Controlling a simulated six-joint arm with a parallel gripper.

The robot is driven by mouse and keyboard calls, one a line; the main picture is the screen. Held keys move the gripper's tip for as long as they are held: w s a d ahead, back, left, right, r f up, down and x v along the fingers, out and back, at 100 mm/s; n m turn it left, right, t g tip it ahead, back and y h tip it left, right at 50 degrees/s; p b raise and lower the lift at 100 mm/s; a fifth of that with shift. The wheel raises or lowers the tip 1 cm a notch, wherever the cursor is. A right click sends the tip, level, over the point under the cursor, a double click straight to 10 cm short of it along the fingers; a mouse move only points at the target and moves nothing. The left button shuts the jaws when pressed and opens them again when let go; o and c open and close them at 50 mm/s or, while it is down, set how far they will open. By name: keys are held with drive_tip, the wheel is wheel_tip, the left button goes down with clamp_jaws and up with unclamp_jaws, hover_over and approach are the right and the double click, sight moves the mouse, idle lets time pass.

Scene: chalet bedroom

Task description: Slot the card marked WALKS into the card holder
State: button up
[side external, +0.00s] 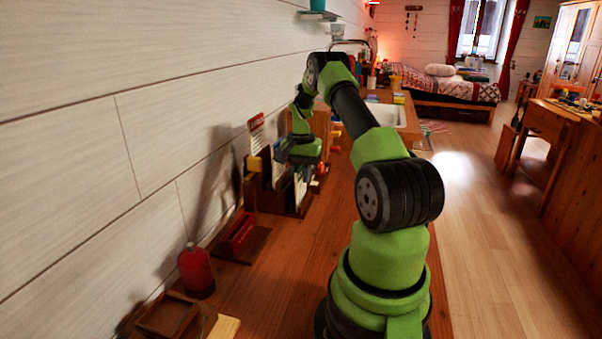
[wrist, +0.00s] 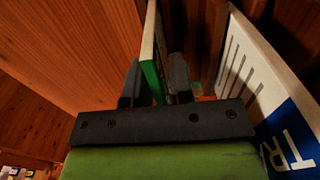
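The wooden card holder (side external: 263,195) stands against the wall at the left, with cards upright in it. My gripper (side external: 300,160) is low over its right part. In the wrist view my gripper (wrist: 155,85) has its two dark fingers on either side of a thin card with a green edge (wrist: 150,75) and appears shut on it. That card's face is turned away, so I cannot read its word. A white card with a blue band (wrist: 262,75) starting "TR" stands beside it at the right. A card with a red top (side external: 256,128) stands at the holder's back left. I cannot tell how deep the held card sits.
A red box (side external: 239,236) sits in front of the holder. Nearer are a red bottle (side external: 196,271) and a wooden tray (side external: 168,317). The white wall (side external: 150,130) runs close along the left. The counter right of the holder is fairly clear.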

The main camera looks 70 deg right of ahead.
drive_tip(key=shift+o, duration=0.7)
drive_tip(key=shift+r, duration=0.1)
wheel_tip(320, 180, up, 11)
drive_tip(key=shift+r, duration=0.2)
drive_tip(key=w+a+r+n+t, duration=0.2)
drive_tip(key=a+r+n, duration=0.3)
drive_tip(key=a, duration=0.6)
drive_tip(key=w+a+r+n+t, duration=0.1)
drive_tip(key=w+a+r+n, duration=0.15)
drive_tip(key=a+r, duration=0.65)
drive_tip(key=s+a+f+n+t+y, duration=0.1)
drive_tip(key=s+a+n+t, duration=0.1)
drive_tip(key=s+a, duration=0.4)
drive_tip(key=s+a+f+n+t+y, duration=0.1)
drive_tip(key=s+a+n, duration=0.3)
drive_tip(key=a, duration=0.7)
drive_tip(key=shift+s+a+f+t, duration=0.35)
drive_tip(key=shift+s+t, duration=0.25)
drive_tip(key=shift+s, duration=0.25)
